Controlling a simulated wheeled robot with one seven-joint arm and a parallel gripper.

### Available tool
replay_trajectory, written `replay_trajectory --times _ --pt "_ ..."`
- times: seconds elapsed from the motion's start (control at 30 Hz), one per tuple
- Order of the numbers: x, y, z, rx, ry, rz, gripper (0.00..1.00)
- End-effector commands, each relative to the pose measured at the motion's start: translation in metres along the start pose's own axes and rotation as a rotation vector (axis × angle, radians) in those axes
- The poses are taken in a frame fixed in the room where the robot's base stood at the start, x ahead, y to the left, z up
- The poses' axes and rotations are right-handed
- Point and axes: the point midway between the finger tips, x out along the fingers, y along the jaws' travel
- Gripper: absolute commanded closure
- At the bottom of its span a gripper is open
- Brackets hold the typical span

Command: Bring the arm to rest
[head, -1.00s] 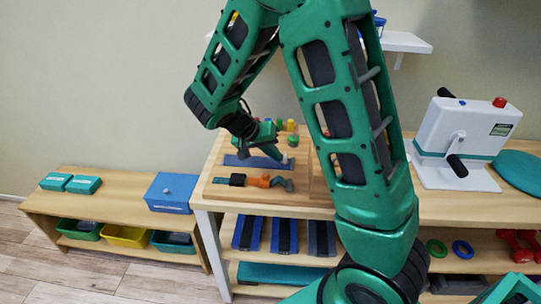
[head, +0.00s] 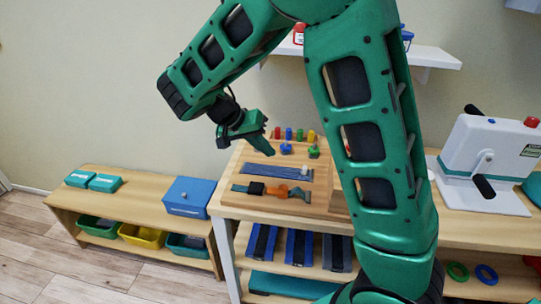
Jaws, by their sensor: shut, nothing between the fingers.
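My green arm rises across the middle of the head view and bends down to the left. My gripper (head: 262,148) is shut and empty, held above the left part of the wooden board (head: 232,170) on the table. Its fingers point down and right, and it appears clear of the board. On the board lie a blue strip (head: 258,172) and an orange and black tool-like piece (head: 277,191). Several coloured pegs (head: 288,134) stand along the board's back. My upper arm hides the board's right side.
A blue box (head: 188,196) and two teal boxes (head: 104,183) sit on the low bench (head: 140,188) at left. A white device with a crank (head: 488,160) stands on the table at right. A white wall shelf (head: 435,57) is behind my arm. The wall at left is clear.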

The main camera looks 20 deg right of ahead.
Motion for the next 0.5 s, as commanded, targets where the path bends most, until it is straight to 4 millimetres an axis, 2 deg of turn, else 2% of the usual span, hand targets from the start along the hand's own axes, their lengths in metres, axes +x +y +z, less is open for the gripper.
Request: replay_trajectory --times 0.27,0.37,0.5 --pt "-0.005 0.003 -0.001 -0.005 -0.004 -0.008 1.00" --pt "-0.002 0.013 -0.005 -0.037 -0.017 -0.040 1.00" --pt "0.003 0.038 -0.010 -0.127 -0.043 -0.138 1.00"
